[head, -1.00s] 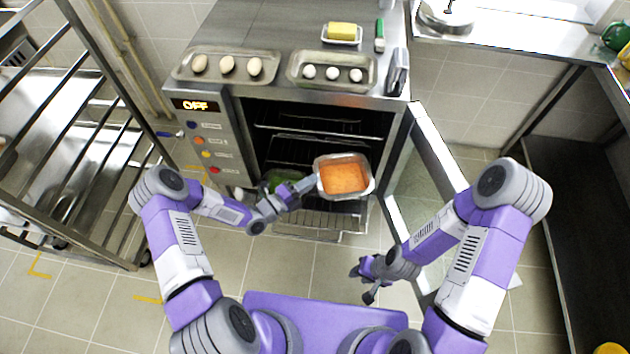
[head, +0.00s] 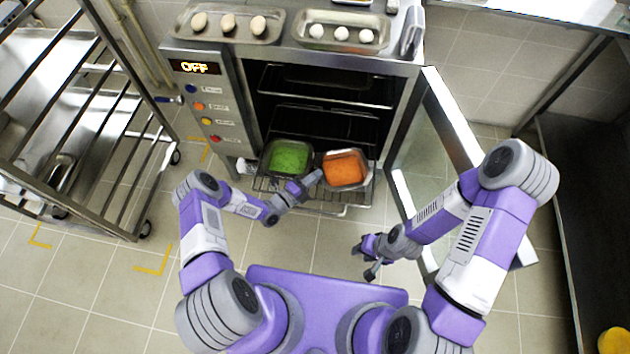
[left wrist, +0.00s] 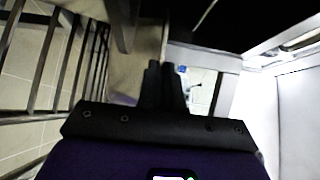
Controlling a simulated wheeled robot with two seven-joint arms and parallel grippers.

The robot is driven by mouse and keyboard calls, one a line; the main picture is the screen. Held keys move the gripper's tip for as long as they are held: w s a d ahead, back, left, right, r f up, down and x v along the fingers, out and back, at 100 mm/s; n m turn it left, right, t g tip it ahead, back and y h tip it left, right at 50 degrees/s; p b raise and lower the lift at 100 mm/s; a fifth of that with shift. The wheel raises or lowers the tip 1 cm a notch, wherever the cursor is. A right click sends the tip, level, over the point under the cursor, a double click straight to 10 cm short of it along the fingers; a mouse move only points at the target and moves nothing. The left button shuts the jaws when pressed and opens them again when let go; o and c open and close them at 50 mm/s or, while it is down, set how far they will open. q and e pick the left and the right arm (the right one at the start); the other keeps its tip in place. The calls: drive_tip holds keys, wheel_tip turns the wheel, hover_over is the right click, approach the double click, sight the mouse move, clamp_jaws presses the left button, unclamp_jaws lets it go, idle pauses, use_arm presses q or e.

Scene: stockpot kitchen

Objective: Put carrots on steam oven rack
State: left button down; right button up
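The carrots are an orange mass in a metal tray (head: 345,168). This tray sits on the pulled-out oven rack (head: 330,208), to the right of a tray of green food (head: 288,158). My left gripper (head: 315,178) is at the carrot tray's left edge, its fingertips at or very near the rim; contact is unclear. In the left wrist view its dark fingers (left wrist: 165,80) are close together, and no tray shows there, so its grip cannot be told. My right gripper (head: 366,258) hangs low in front of the open oven door, apart from the trays, with its fingers spread and empty.
The oven door (head: 440,140) stands open to the right. The control panel (head: 205,105) reads OFF. Trays of potatoes (head: 228,25) and eggs (head: 340,34) rest on the oven top. A metal trolley (head: 80,150) stands at left. The floor before the oven is clear.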

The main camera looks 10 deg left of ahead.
use_arm(q)
wheel_tip(320, 180, down, 3)
drive_tip(key=shift+r+b, duration=0.1)
drive_tip(key=shift+b, duration=0.45)
drive_tip(key=shift+r, duration=0.1)
drive_tip(key=c, duration=1.7)
unclamp_jaws()
drive_tip(key=shift+f, duration=0.25)
drive_tip(key=shift+c, duration=0.2)
drive_tip(key=o, duration=0.4)
